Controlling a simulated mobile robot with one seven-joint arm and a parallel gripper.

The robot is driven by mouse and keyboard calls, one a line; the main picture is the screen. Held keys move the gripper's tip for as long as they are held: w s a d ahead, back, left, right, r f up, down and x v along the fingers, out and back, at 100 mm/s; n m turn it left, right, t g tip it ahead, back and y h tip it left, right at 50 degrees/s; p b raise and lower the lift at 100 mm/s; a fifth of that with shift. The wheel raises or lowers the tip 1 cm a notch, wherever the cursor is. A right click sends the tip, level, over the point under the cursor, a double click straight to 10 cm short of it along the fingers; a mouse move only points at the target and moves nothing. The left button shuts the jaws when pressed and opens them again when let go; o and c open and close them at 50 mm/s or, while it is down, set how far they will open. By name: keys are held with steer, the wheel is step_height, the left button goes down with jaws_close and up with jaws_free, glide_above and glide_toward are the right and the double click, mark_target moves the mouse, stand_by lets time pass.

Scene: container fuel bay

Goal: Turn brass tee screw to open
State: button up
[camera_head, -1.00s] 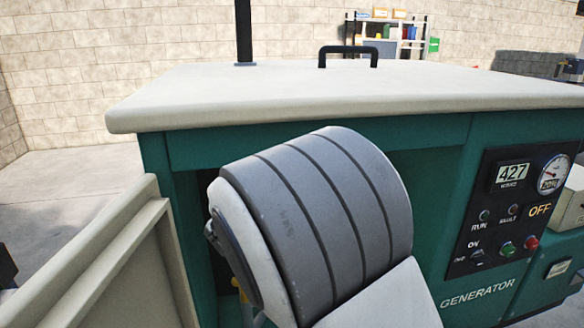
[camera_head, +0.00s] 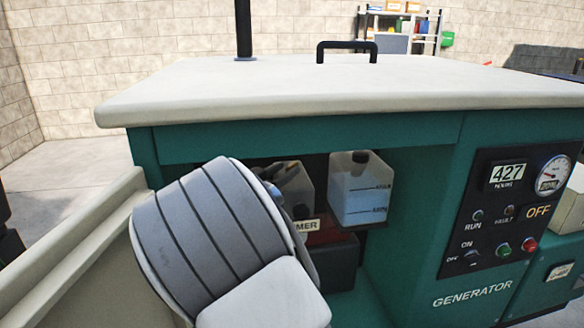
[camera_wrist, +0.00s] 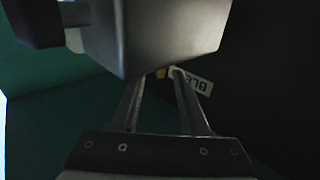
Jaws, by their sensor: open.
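In the wrist view my gripper (camera_wrist: 158,82) is open, with its two fingers spread and pointing up the picture into the dark bay. A small brass-coloured spot (camera_wrist: 160,73) shows near the fingertips. It looks like part of the brass tee screw, but its shape and turn cannot be read. A pale label (camera_wrist: 192,82) starting "BLE" sits just right of it, partly behind a finger. A large grey block (camera_wrist: 165,35) hangs in front and hides much of this area. In the head view my grey arm covers the gripper and the screw.
The green generator (camera_head: 420,215) has an open bay under a pale top (camera_head: 320,88). Inside are a translucent tank (camera_head: 361,190) with blue liquid and a second pale container (camera_head: 292,186). A control panel (camera_head: 508,210) is at right, an open door panel (camera_head: 85,250) at left.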

mark_target(287, 169)
steer(key=shift+b+x, duration=0.35)
steer(key=shift+x, duration=1.8)
jaws_close()
